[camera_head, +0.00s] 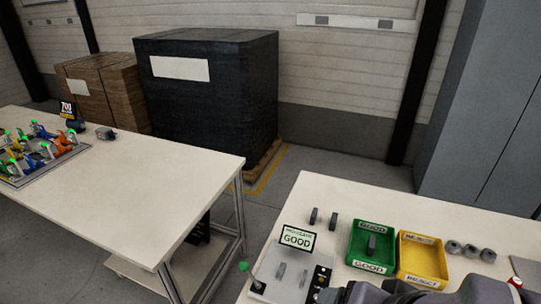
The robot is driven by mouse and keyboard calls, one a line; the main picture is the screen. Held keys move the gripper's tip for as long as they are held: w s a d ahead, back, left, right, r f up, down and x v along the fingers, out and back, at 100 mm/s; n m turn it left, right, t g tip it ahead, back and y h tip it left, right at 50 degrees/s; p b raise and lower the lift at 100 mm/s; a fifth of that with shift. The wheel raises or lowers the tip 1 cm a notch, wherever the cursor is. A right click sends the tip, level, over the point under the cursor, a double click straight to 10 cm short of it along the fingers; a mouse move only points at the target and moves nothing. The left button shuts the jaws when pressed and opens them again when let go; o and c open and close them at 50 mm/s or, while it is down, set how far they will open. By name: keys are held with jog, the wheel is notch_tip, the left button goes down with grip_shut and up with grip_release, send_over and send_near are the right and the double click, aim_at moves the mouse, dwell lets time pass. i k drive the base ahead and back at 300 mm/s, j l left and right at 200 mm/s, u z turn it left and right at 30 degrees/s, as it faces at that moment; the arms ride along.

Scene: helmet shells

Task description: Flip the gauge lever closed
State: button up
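The gauge plate (268,272) lies near the front left corner of the right-hand table. A display (297,239) reading GOOD stands at its back edge. A lever with a green knob (244,266) sits at the gauge's left side, its knob up and leaning left. Two small grey upright pieces stand on the plate. A black strip with small dots (318,281) is on its right side. Part of my dark arm (372,293) crosses the bottom edge, just right of the gauge. My gripper's fingertips are not visible.
Two dark parts (333,221) stand behind the gauge. A green GOOD tray (360,265) holds a dark part; a yellow REJECT tray (421,258) looks empty. Several grey rings (470,249) lie right. The left table (165,178) holds a fixture with several green-tipped clamps. A floor gap separates the tables.

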aim_at(243, 266)
jog(key=i+u, duration=0.2)
jog(key=u, duration=0.15)
jog(key=i+u, duration=0.2)
jog(key=u, duration=0.2)
